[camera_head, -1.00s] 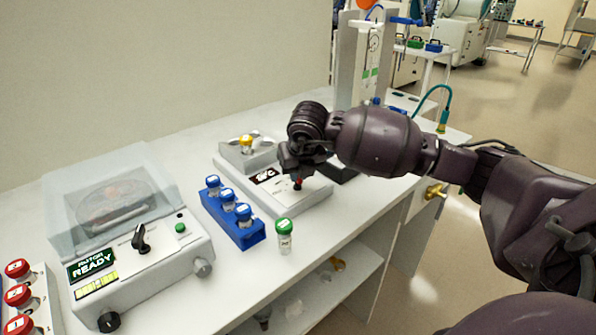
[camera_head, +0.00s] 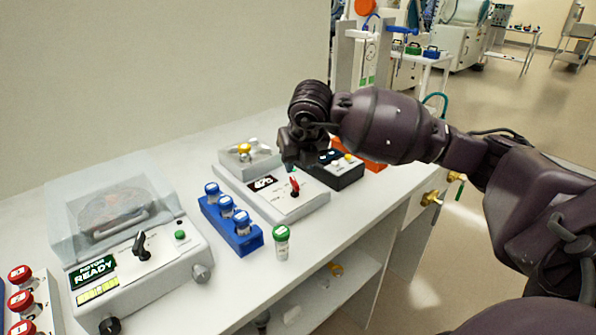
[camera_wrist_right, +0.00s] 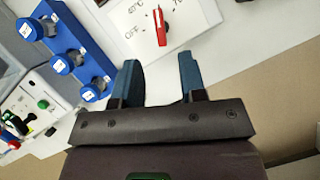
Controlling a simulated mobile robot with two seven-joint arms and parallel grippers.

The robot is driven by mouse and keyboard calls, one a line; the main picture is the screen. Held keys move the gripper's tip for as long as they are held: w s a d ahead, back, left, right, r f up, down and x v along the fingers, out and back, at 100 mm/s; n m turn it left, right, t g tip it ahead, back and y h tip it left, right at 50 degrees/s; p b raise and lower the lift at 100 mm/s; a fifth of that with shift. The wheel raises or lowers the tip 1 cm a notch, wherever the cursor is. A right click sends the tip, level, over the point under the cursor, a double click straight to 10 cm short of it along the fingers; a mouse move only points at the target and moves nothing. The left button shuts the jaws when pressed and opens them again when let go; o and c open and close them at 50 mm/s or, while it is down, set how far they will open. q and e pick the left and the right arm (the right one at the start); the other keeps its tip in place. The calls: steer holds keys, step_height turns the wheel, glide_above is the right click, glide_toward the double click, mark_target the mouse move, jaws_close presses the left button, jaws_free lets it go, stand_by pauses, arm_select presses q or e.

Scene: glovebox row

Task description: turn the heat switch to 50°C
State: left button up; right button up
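The heat switch (camera_head: 294,187) is a red pointer knob on the sloping white top of a heater unit (camera_head: 316,203). The unit's dark display (camera_head: 263,183) is too small to read surely. The knob also shows in the right wrist view (camera_wrist_right: 161,27), with "OFF" and a °C label printed to its left; the temperature figures are not clear. My right gripper (camera_head: 290,160) is above and just behind the knob, apart from it. In the wrist view its two blue fingers (camera_wrist_right: 160,64) are spread with nothing between them. My left gripper is not in view.
A blue rack (camera_head: 247,242) of blue-capped vials and a green-capped vial (camera_head: 281,244) stand left of and in front of the heater. A centrifuge (camera_head: 160,278) is farther left. A black box (camera_head: 343,178) stands close right. The bench front edge is near.

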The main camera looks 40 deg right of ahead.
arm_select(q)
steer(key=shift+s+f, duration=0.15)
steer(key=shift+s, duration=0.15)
arm_select(e)
steer(key=v, duration=0.3)
steer(key=shift+s+r, duration=0.1)
steer(key=shift+r, duration=0.1)
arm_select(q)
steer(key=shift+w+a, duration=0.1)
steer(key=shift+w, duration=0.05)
arm_select(e)
steer(key=shift+s+f, duration=0.1)
